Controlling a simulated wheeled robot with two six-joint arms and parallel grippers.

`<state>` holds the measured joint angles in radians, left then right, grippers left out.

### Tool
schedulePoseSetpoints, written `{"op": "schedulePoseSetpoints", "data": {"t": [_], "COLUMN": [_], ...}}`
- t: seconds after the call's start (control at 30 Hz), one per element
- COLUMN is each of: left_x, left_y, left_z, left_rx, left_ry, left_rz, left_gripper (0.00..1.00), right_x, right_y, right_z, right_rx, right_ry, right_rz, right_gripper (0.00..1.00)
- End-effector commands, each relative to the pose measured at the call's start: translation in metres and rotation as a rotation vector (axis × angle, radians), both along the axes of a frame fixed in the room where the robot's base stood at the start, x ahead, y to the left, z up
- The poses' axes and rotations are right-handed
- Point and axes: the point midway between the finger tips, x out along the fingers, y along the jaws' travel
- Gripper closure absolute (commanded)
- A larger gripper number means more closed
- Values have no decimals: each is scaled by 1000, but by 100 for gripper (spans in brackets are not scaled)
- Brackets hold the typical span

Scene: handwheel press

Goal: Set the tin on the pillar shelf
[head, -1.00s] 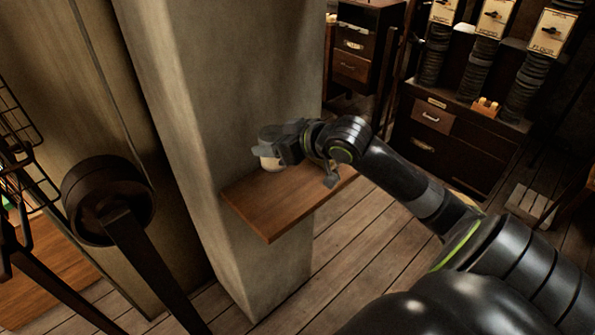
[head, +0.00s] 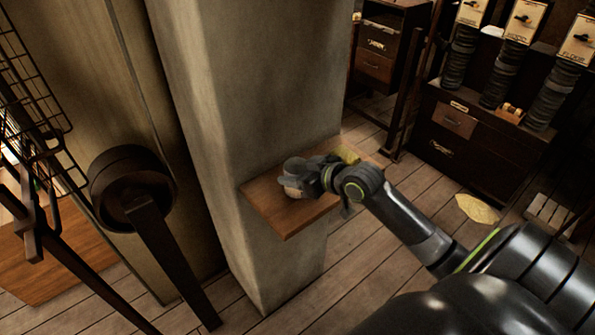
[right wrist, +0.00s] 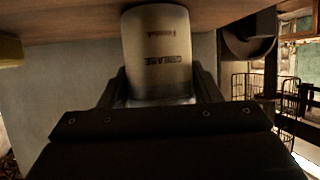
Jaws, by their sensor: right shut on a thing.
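The tin (head: 291,186) is pale and small in the head view, partly hidden by my right gripper (head: 298,178). The shelf also shows along the top of the right wrist view (right wrist: 80,22). I cannot tell for sure whether the tin touches the board. My left gripper is out of view.
The concrete pillar (head: 235,90) rises behind the shelf. A yellow item (head: 346,155) lies at the shelf's far right end. A dark wheel on a bar (head: 130,180) and a wire basket (head: 35,100) stand left. Drawers and levers stand at the back right.

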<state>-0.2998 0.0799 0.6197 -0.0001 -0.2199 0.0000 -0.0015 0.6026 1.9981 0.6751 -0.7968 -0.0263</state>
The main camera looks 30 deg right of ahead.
Motion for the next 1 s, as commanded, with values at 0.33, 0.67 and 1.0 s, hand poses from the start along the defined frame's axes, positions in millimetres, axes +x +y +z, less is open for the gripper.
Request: {"op": "schedulePoseSetpoints", "data": {"t": [0.33, 0.67, 1.0], "left_x": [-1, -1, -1], "left_y": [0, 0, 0], "left_z": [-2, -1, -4], "left_rx": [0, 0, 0], "left_ry": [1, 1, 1], "left_rz": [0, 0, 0], "left_gripper": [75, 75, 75], "right_x": [0, 0, -28], "right_y": [0, 0, -8], "right_z": [-3, -2, 13], "right_rx": [0, 0, -7], "right_ry": [0, 0, 1], "right_rz": [0, 0, 3], "right_gripper": [28, 20, 20]}}
